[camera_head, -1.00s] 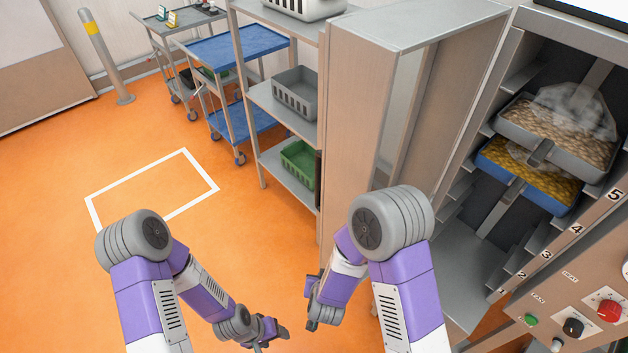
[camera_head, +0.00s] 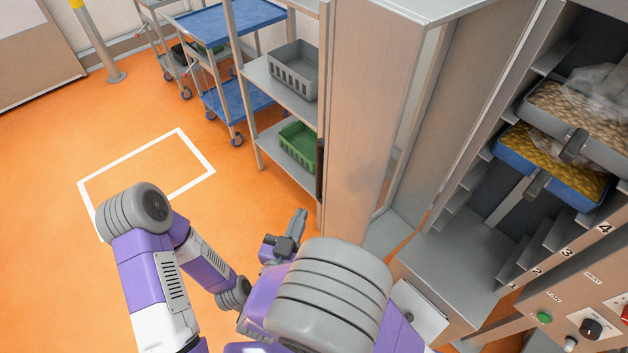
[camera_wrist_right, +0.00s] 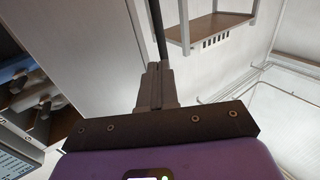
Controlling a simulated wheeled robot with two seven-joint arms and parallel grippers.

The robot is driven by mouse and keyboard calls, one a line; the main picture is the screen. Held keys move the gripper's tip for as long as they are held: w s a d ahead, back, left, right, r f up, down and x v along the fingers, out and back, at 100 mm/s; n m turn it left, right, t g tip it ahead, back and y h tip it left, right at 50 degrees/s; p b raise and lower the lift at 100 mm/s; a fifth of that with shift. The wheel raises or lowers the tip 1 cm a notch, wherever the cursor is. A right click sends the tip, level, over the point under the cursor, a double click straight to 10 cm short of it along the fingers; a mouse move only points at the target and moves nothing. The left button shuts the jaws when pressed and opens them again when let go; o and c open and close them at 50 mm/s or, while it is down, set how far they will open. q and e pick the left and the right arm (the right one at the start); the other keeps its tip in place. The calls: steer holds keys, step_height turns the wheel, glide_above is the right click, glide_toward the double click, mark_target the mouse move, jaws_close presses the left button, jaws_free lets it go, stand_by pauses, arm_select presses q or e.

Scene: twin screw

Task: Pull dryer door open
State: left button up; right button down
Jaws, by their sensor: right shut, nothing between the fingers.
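The dryer door (camera_head: 362,110) is a tall beige metal panel that stands swung open, left of the dryer's open front (camera_head: 480,240). A dark upright handle (camera_head: 320,168) is on its left edge. My right gripper (camera_head: 300,214) is below and left of the handle in the head view, shut and empty. In the right wrist view, its closed fingers (camera_wrist_right: 158,68) point toward a dark bar (camera_wrist_right: 158,28) beside a pale panel; contact cannot be told.
Trays of food (camera_head: 555,165) sit in the dryer above the control panel (camera_head: 590,310). A grey shelf rack with a grey bin (camera_head: 295,70) and a green bin (camera_head: 300,145) stands behind the door. A blue cart (camera_head: 230,25) is farther back. The orange floor at left is clear.

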mark_target(318, 172)
steer(key=b+x, duration=0.1)
steer(key=x, duration=0.9)
steer(key=shift+w+d, duration=0.15)
steer(key=shift+w, duration=0.25)
arm_select(q)
steer(key=shift+f, duration=0.6)
